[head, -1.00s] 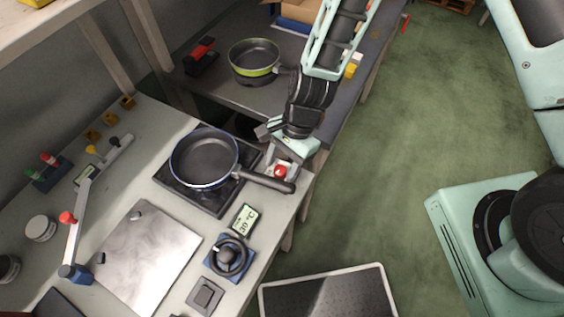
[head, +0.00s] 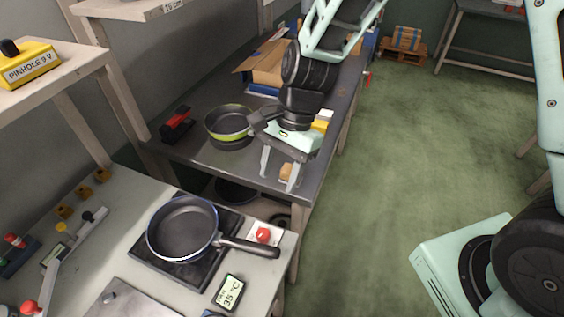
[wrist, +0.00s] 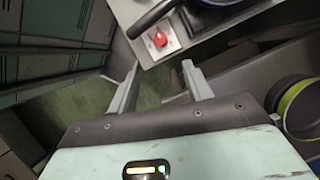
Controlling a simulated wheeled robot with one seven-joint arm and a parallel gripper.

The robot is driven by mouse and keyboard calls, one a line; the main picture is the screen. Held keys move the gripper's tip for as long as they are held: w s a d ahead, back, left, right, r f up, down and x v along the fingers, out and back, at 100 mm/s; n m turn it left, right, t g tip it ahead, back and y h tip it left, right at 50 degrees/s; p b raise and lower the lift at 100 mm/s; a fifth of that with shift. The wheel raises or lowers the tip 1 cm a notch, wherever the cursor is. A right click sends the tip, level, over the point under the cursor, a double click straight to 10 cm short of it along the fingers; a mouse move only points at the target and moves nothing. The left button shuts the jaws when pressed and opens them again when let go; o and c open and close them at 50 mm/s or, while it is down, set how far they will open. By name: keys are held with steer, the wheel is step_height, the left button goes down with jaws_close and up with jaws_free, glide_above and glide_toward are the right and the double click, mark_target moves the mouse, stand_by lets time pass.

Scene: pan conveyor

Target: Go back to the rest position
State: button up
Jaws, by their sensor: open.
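My gripper (head: 280,178) is open and empty in the head view, with its fingers hanging in front of the near edge of the dark back table. In the wrist view my gripper (wrist: 160,80) also shows parted fingers with nothing between them. Ahead of the fingers in that view is a red button (wrist: 160,39). The same red button (head: 263,235) shows in the head view at the corner of the light bench, below my gripper and apart from it.
A dark pan (head: 183,228) sits on a black hot plate (head: 193,272). A green-rimmed pan (head: 229,121) is on the back table. A display (head: 229,293) reads 35 °C. A yellow box (head: 30,66) is on the shelf. The green floor (head: 400,150) at right is clear.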

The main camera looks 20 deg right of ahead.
steer(key=shift+v, duration=1.05)
steer(key=s+d+r+n+t+h, duration=0.1)
steer(key=s+r+n, duration=0.3)
steer(key=s+n, duration=0.3)
steer(key=s+d+r+n+t+h, duration=0.1)
steer(key=s+r+n, duration=0.3)
steer(key=s+n, duration=0.4)
steer(key=d+n+h, duration=0.1)
steer(key=n, duration=0.2)
steer(key=shift+s+r+t, duration=0.2)
steer(key=shift+r+t, duration=0.1)
steer(key=shift+r, duration=0.1)
